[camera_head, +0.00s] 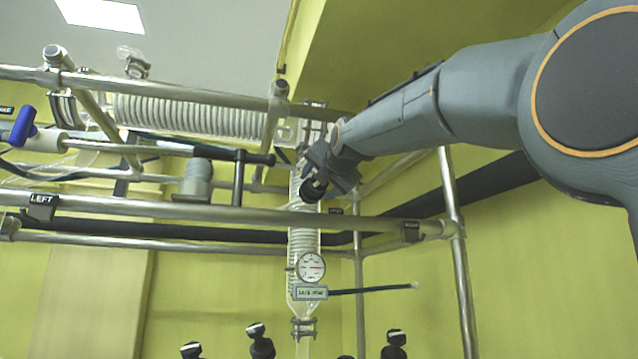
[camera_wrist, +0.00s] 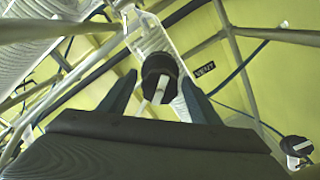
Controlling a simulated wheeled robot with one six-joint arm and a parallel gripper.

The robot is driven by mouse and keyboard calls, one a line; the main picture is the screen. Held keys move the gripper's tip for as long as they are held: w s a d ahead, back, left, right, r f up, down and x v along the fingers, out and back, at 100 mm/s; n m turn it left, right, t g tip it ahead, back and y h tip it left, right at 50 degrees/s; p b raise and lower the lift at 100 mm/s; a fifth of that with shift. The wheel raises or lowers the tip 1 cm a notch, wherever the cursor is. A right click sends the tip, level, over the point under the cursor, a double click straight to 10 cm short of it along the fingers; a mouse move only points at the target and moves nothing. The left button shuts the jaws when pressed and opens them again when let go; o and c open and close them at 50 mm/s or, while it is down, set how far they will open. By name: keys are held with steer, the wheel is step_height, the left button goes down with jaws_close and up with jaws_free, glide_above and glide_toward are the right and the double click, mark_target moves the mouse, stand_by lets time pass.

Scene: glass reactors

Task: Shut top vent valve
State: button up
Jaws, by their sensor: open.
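The vent valve knob (camera_wrist: 160,72) is a black round knob with a white bar, in the middle of the wrist view beside a black VENT label (camera_wrist: 205,69). The white bar runs nearly upright in that picture, tilted slightly. My gripper (camera_wrist: 159,85) is open, with one finger on each side of the knob; I cannot tell whether they touch it. In the head view my gripper (camera_head: 335,172) is at the upper part of the vertical glass column, at a dark knob (camera_head: 312,190) that it partly covers.
A second black knob with a white bar (camera_wrist: 297,146) is at the lower right of the wrist view. Metal rails (camera_head: 200,212) cross in front of the glass column (camera_head: 303,240). A gauge (camera_head: 311,267) and several black knobs (camera_head: 261,345) are lower down. A coiled glass condenser (camera_head: 190,115) lies at upper left.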

steer(key=c, duration=1.1)
steer(key=shift+o, duration=0.2)
